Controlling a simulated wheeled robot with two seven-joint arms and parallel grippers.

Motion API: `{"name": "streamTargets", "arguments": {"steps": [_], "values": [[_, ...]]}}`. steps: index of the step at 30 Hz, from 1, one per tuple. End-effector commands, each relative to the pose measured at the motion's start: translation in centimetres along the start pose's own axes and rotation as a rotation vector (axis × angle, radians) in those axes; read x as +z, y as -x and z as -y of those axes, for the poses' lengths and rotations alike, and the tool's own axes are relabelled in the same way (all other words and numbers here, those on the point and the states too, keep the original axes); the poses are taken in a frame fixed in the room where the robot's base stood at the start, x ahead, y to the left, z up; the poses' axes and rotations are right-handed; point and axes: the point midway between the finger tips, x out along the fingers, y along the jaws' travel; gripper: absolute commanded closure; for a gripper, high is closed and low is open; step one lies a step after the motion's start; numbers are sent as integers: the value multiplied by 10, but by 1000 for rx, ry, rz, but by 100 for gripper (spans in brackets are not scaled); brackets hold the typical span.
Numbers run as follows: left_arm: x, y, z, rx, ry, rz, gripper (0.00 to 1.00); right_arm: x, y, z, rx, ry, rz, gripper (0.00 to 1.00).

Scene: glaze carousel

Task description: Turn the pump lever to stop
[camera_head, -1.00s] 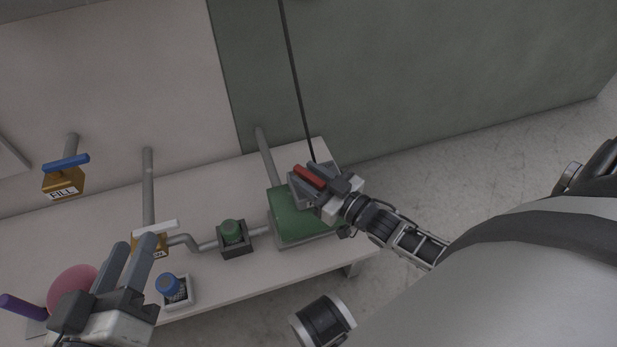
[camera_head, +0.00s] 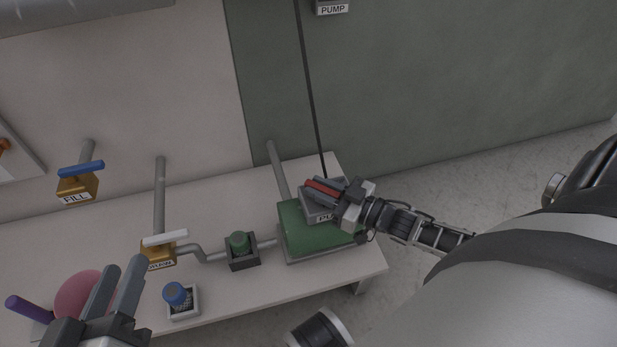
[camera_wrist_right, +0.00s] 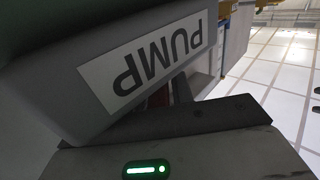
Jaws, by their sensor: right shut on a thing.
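The pump lever (camera_head: 325,188) is a red bar on top of a grey switch box (camera_head: 312,214) labelled PUMP. The box sits on the green pump housing (camera_head: 300,240) at the right end of the bench. My right gripper (camera_head: 322,189) is shut on the lever, coming from the right, with its fingers along both sides of the bar. In the right wrist view the PUMP label (camera_wrist_right: 143,65) fills the upper left, and a little red (camera_wrist_right: 158,98) shows behind the box edge. Most of the lever is hidden there. My left gripper (camera_head: 118,272) is open and empty at lower left.
A FILL valve (camera_head: 80,168) with a blue handle and a second valve (camera_head: 165,240) with a white handle stand left. A dark cable runs above the pump.

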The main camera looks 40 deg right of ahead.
Motion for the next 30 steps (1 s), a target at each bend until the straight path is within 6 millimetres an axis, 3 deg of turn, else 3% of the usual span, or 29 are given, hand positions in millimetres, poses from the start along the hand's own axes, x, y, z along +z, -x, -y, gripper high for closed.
{"name": "streamTargets", "arguments": {"steps": [11,12,13,14,26,30], "values": [[-3,0,-2,11,9,-13,64,0,0,1,-43,-3,-1,100],[-4,-1,-2,12,7,-15,64,0,-1,1,-43,-3,-1,71],[-5,-1,-2,12,6,-17,64,0,-1,1,-43,-3,-1,63],[-6,-2,-2,13,5,-19,64,0,-1,1,-43,-3,-1,62],[-8,-2,-2,15,2,-23,64,0,0,0,-41,-2,-1,62],[-11,-1,-4,10,-5,-22,64,-1,10,0,-41,-3,1,62]]}}
